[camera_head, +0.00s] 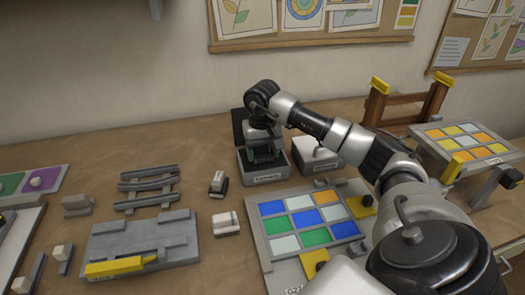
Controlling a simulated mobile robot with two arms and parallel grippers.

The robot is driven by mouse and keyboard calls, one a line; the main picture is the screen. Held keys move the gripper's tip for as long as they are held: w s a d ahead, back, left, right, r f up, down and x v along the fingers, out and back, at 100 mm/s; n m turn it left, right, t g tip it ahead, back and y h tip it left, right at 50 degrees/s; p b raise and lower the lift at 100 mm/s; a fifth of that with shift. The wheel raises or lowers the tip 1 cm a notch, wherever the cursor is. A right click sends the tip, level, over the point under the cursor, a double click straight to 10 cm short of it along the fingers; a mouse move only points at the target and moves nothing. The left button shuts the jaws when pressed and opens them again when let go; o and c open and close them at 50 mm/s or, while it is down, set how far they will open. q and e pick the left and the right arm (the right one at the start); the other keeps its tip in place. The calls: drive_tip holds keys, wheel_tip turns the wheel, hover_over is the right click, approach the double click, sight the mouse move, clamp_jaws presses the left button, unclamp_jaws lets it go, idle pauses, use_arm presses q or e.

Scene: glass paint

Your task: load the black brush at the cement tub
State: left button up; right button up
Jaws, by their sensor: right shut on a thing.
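The cement tub (267,178), a grey box with a label on its front, stands near the back of the table. My right gripper (264,152) reaches down over the tub's opening from above. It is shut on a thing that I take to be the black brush. The brush is hardly distinguishable from the dark fingers, and its tip is hidden at the tub. I cannot tell whether it touches the cement. My left gripper is not in view.
A second tub (317,153) with a pale top stands right beside the cement tub. A panel of coloured glass tiles (270,246) lies in front. A grey tray with a yellow tool (122,266), a slatted rack (148,188) and small blocks (226,222) lie left.

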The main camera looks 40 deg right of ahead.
drive_tip(key=shift+f+b, duration=0.4)
drive_tip(key=shift+f, duration=0.15)
idle(1.4)
drive_tip(key=shift+r+p, duration=2.45)
drive_tip(key=shift+r, duration=1.15)
drive_tip(key=shift+f, duration=0.1)
